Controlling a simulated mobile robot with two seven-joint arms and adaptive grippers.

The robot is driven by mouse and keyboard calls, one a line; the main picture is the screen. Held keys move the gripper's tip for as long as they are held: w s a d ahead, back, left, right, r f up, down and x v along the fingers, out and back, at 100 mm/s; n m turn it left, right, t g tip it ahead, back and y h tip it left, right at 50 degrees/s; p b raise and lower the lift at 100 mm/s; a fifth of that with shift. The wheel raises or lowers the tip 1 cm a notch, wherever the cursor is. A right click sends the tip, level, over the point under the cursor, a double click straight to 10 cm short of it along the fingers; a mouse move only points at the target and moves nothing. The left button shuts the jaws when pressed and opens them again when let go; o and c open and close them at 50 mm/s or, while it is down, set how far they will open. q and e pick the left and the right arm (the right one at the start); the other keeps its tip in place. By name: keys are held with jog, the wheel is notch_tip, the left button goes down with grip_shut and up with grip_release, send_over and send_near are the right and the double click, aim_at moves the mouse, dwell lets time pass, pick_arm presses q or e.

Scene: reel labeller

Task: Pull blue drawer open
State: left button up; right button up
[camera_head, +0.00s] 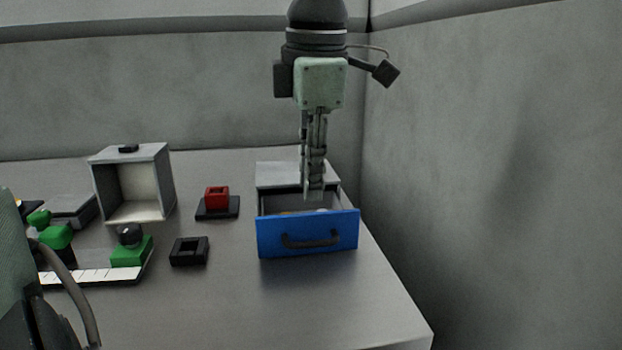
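The blue drawer (276,240) sits in a grey housing (285,172) near the right side of the table. It is pulled partly out, so its inside shows, with something pale in it that I cannot make out. Its dark handle (311,240) is on the blue front. Whether the fingertips touch the drawer is unclear.
A red block (217,195) stands on a black base left of the drawer, with a black square holder (189,251) in front. An open grey box (134,185), green parts (132,252) and a white strip (93,276) are further left. A wall (490,150) rises at right.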

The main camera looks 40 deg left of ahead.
pick_arm(q)
notch_tip(320, 180, up, 11)
jog(key=s+d, duration=0.1)
jog(key=shift+s+d, duration=0.15)
jog(key=shift+d, duration=0.15)
dwell(0.4)
